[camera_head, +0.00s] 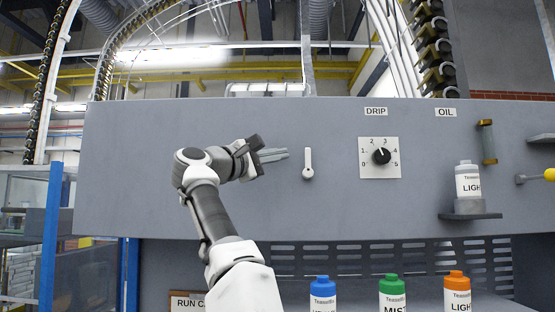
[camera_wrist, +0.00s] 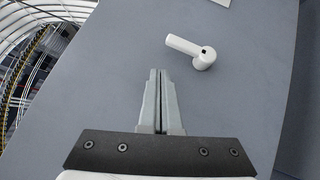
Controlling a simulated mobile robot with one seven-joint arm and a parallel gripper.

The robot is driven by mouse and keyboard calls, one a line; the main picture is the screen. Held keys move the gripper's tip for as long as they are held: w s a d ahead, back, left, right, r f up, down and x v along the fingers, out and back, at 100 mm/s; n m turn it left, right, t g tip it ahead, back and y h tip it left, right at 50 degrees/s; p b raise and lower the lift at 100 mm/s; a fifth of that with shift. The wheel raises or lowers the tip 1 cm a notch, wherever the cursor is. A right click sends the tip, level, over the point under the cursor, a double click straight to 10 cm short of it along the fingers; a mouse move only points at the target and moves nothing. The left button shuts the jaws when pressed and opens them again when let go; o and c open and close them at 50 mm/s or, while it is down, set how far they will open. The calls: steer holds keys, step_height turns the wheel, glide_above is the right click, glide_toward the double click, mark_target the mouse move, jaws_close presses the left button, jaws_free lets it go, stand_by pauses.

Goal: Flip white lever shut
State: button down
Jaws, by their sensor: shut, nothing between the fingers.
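The white lever (camera_head: 308,163) is on the grey panel (camera_head: 230,130), left of the dial. Its handle points straight up from a round pivot at its lower end. In the wrist view the white lever (camera_wrist: 190,50) lies ahead of the fingertips and to the right, with its pivot at the right end. My gripper (camera_head: 285,154) is shut and empty. Its fingertips are just left of the lever in the head view, level with its upper part. In the wrist view the gripper (camera_wrist: 158,75) shows its fingers together, with a gap between them and the lever.
A black dial (camera_head: 381,156) labelled DRIP is right of the lever. Further right, a white bottle (camera_head: 468,180) stands on a small holder under the OIL label. Bottles with blue (camera_head: 322,287), green (camera_head: 392,285) and orange (camera_head: 457,281) caps stand below. The panel around the lever is clear.

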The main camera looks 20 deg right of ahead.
steer(key=shift+a, duration=0.3)
steer(key=s+a+b, duration=0.1)
steer(key=s+a, duration=0.3)
steer(key=a, duration=0.5)
steer(key=shift+s, duration=0.2)
